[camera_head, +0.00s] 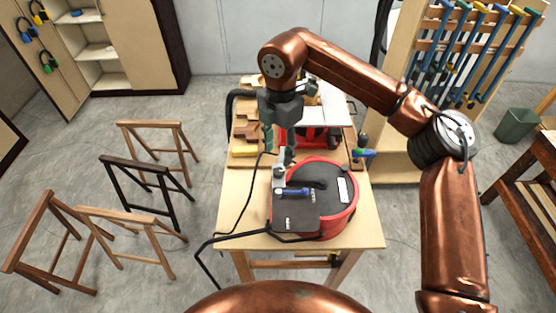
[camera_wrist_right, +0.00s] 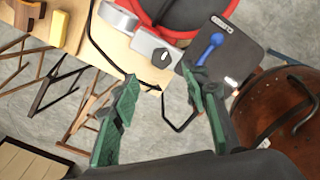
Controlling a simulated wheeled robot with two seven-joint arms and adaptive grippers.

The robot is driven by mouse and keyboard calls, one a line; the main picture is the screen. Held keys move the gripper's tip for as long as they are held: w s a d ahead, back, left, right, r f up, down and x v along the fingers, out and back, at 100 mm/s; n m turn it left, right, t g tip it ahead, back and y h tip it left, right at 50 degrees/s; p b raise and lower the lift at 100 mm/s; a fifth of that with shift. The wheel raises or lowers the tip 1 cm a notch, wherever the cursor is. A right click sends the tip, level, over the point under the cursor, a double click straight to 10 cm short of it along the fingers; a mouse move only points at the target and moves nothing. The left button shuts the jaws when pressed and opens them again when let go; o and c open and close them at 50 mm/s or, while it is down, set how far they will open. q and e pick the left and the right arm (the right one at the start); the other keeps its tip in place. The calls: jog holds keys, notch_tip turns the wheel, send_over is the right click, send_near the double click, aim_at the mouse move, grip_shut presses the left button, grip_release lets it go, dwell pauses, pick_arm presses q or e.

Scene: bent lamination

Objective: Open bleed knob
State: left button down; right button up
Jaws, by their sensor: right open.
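A red round machine (camera_head: 350,213) with a dark top stands on the wooden table; its red rim shows in the right wrist view (camera_wrist_right: 181,31). A dark flat box (camera_head: 296,215) with a blue lever (camera_head: 292,191) is at its front left. A silver block (camera_wrist_right: 143,42) carries a small dark knob (camera_wrist_right: 161,57), which may be the bleed knob; it is too small to tell in the head view.
The table (camera_head: 240,205) holds wooden blocks and red equipment at the back. A black cable (camera_head: 235,234) runs off its left front edge. Wooden trestles (camera_head: 140,185) stand at left. A clamp rack (camera_head: 470,55) stands at right. The table's right front is clear.

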aim_at(279, 170)
jog(key=shift+d+f, duration=0.2)
jog(key=shift+d, duration=0.05)
jog(key=f, duration=0.3)
jog(key=f+p, duration=0.1)
jog(key=f, duration=0.2)
jog(key=shift+a, duration=0.2)
jog(key=shift+f, duration=0.5)
pick_arm(q)
jog(key=shift+s+r, duration=0.25)
jog(key=shift+r, duration=0.5)
pick_arm(e)
jog(key=shift+f, duration=0.1)
pick_arm(q)
jog(key=shift+w, duration=0.2)
pick_arm(e)
jog(key=shift+c, duration=0.6)
grip_shut()
pick_arm(q)
jog(key=shift+s, duration=0.1)
